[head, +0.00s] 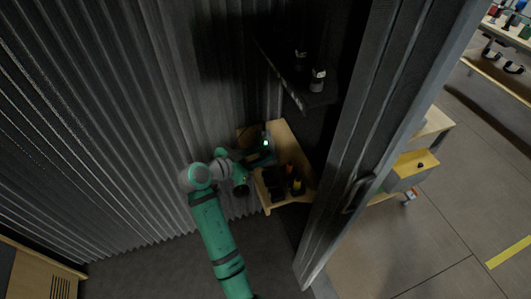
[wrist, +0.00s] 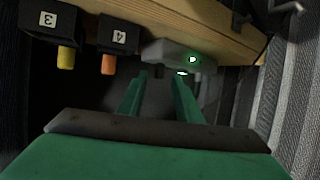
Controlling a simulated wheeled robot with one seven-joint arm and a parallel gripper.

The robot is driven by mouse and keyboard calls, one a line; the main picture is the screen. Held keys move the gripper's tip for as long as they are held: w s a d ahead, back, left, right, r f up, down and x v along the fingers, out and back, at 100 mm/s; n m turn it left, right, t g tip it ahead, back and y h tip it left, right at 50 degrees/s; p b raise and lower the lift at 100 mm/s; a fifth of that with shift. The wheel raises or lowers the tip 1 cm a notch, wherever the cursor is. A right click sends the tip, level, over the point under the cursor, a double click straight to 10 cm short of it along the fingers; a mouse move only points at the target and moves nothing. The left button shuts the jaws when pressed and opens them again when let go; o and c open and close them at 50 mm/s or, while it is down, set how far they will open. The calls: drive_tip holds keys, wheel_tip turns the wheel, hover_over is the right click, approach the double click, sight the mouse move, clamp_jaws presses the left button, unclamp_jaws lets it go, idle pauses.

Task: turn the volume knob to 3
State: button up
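A small grey device (wrist: 178,52) with a lit green spot sits on the wooden table in the wrist view. It also shows in the head view as a dark shape with a green light (head: 265,142). A small dark stub (wrist: 158,71) on the device's near side may be the volume knob; no dial marks can be read. My gripper (wrist: 161,80) has its two green fingers apart, with the tips close to the device, one on each side of the stub. I cannot tell if they touch it. In the head view my gripper's tips are hard to make out.
Two dark boxes labelled 3 (wrist: 46,20) and 4 (wrist: 118,36), with yellow and orange cylinders, stand beside the device. The wooden table (head: 283,130) is in a corner by ribbed walls. A dark shelf (head: 290,82) with small items hangs above. A door frame (head: 385,120) stands right.

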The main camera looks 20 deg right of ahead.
drive_tip(key=v, duration=0.8)
drive_tip(key=shift+s+a, duration=0.2)
drive_tip(key=shift+a, duration=0.15)
drive_tip(key=shift+r, duration=0.1)
